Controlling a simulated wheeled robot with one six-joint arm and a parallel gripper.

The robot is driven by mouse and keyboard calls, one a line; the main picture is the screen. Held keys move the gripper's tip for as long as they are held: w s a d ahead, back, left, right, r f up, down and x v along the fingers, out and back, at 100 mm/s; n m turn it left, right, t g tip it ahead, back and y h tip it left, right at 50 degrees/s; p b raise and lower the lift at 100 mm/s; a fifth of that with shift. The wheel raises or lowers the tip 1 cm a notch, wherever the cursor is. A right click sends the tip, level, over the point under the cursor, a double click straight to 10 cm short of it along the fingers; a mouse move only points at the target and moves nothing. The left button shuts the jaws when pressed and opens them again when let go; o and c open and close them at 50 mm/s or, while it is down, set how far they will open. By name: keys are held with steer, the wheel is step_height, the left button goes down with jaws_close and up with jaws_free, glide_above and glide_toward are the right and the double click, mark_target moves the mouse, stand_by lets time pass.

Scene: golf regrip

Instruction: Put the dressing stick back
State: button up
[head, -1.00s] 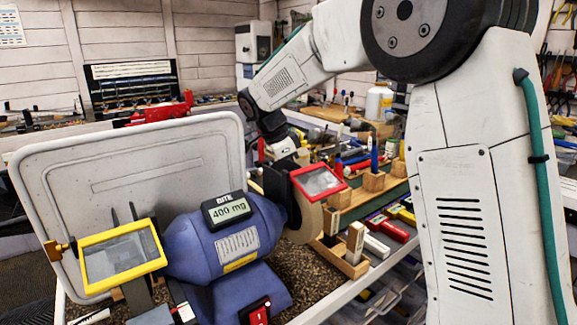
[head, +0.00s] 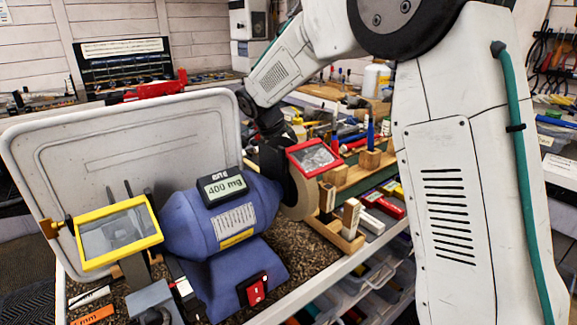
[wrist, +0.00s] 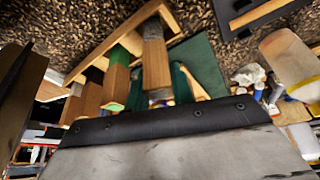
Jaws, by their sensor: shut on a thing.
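My gripper (wrist: 158,82) is shut on a wooden dressing stick (wrist: 155,62) with a grey end, seen in the wrist view. That grey end is close to a wooden rack (wrist: 110,42); I cannot tell whether it touches. Other wooden blocks, one with a green band (wrist: 115,78), stand at the rack beside it. In the head view the dark wrist end of my arm reaches down behind the blue grinder (head: 215,215) and its red-framed shield (head: 314,157), which hide my fingers. The wooden rack (head: 338,238) there holds a dark-topped block (head: 327,202) and a pale-topped block (head: 350,217).
A yellow-framed shield (head: 118,235) is at the grinder's left, with a large pale tray (head: 120,135) upright behind it. A tan wheel (head: 300,195) is close to the rack. Red and white blocks lie right of the rack. Clear drawers sit below the bench edge.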

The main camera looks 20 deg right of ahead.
steer(key=shift+f, duration=0.35)
steer(key=o, duration=1)
